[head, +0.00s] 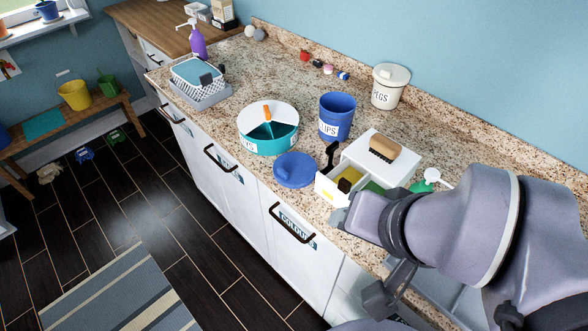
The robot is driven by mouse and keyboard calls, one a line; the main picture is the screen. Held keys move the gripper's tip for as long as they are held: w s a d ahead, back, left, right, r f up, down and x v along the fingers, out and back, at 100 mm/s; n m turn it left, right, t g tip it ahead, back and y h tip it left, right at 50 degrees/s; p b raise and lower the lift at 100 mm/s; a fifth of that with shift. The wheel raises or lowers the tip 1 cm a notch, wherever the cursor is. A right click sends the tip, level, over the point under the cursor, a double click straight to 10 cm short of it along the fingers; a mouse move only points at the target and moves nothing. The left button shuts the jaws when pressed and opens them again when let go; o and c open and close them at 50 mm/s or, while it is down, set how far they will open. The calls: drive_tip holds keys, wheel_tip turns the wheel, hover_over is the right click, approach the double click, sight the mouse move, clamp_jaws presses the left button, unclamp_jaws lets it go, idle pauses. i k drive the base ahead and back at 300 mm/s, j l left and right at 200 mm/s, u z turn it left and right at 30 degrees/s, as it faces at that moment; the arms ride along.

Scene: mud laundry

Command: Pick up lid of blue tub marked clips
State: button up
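A blue tub (337,116) stands open and upright on the granite counter. Its white label is partly turned away and shows "LIPS". A round blue lid (297,172) with a raised knob lies on the counter near the front edge, in front of the tub and apart from it. My arm reaches in from the right. My gripper (343,205) is by the open drawer of a white box, to the right of the lid and apart from it. Its fingers are hard to tell from dark parts around the drawer, so their opening is unclear.
The white drawer box (378,152) carries a wooden brush (384,146) and holds sponges. A white pegs tub (388,86) is behind. Drawer handles (290,224) project below the counter edge.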

sight(292, 170)
drive_tip(key=i+j+z, duration=0.15)
drive_tip(key=j+z, duration=0.85)
drive_tip(key=j, duration=0.25)
drive_tip(key=j+z, duration=0.45)
drive_tip(key=j, duration=0.2)
